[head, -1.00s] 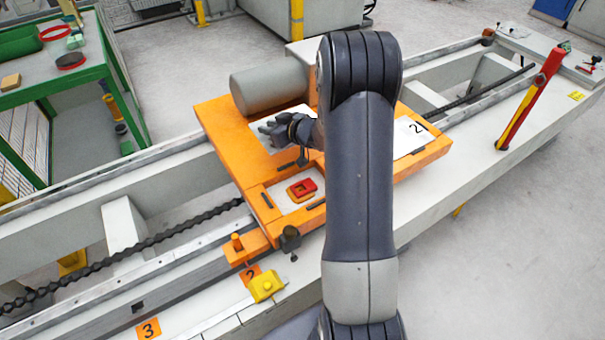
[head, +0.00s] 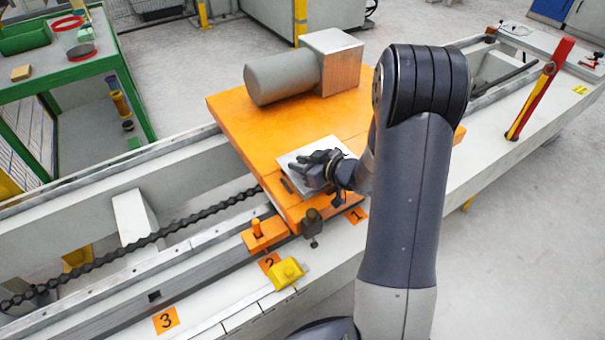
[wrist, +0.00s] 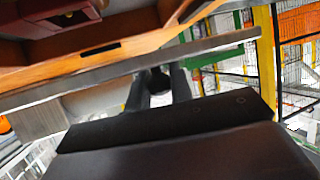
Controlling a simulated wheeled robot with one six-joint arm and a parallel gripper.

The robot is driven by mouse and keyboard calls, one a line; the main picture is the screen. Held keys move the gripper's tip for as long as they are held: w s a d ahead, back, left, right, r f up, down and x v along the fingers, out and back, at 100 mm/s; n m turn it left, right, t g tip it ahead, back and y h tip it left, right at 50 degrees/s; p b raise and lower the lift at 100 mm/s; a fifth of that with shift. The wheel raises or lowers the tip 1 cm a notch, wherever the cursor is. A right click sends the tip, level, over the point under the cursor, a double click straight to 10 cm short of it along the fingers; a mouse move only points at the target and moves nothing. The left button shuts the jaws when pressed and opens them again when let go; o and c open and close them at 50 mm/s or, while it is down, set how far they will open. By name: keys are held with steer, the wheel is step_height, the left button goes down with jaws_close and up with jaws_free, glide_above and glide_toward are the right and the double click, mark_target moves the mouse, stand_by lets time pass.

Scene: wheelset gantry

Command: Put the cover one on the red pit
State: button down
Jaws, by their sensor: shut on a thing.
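My gripper (head: 322,172) is shut on a pale flat plate, the cover (head: 302,158), and holds it over the near end of the orange carriage (head: 245,130). The number on this cover is not readable. In the head view the cover and gripper hide the red pit. In the wrist view the red pit (wrist: 62,18) shows at the top left inside the orange recess. There the cover (wrist: 130,72) appears edge-on between my gripper (wrist: 160,82) and the recess, with the pit still visible past it. I cannot tell whether the cover touches the orange rim.
A grey cylinder (head: 282,78) and box (head: 332,62) stand at the carriage's back. A dark knob (head: 312,222), an orange peg (head: 257,230) and a yellow block (head: 287,272) are near the front. A red-yellow lever (head: 540,88) stands right. A green-framed table (head: 70,70) is left.

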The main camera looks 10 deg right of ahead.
steer(key=shift+f+b, duration=0.4)
steer(key=shift+f, duration=1.15)
steer(key=shift+f, duration=0.2)
steer(key=c, duration=1.3)
jaws_free()
steer(key=shift+o, duration=0.2)
steer(key=shift+r, duration=0.2)
steer(key=p+v, duration=0.2)
steer(key=v, duration=1)
